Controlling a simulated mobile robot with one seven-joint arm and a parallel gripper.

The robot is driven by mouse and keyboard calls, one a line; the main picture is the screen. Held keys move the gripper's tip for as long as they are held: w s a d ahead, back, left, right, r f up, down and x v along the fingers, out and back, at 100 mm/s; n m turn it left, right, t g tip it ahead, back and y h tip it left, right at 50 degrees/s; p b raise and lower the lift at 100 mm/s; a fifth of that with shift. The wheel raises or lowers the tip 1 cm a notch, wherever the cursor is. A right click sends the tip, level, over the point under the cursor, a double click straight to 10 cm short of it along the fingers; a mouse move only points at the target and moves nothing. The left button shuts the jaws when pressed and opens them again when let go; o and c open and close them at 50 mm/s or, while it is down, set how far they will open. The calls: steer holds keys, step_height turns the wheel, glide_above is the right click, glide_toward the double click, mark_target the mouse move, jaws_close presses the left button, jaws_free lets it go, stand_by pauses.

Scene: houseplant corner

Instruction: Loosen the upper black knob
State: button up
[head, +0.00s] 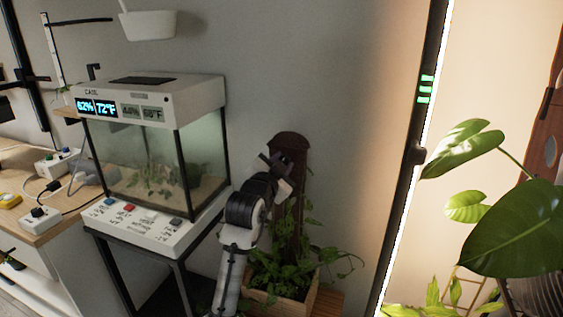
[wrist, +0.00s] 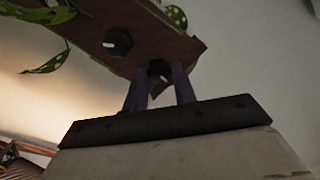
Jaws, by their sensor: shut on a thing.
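A brown board (head: 289,147) with a rounded top stands upright behind a leafy plant in the head view. In the wrist view the board (wrist: 188,46) runs diagonally and carries two black knobs. The upper black knob (wrist: 159,69), nearer the board's end, sits between my fingertips. The other black knob (wrist: 118,42) is farther along the board, apart from my fingers. My gripper (wrist: 159,80) is shut on the upper knob; it also shows in front of the board in the head view (head: 276,164), where it hides the knobs.
A planter box (head: 284,307) with trailing leaves stands below the board. A glass terrarium (head: 150,160) on a stand is close to the left of my arm. A lit upright light strip (head: 408,170) and large-leaved plant (head: 520,235) are at the right. Spotted leaves (wrist: 45,62) hang near the board.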

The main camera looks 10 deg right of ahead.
steer(key=shift+n, duration=0.8)
steer(key=o, duration=1)
steer(key=b+v, duration=0.2)
steer(key=v, duration=1.1)
steer(key=shift+s+a, duration=0.25)
steer(key=shift+s, duration=0.1)
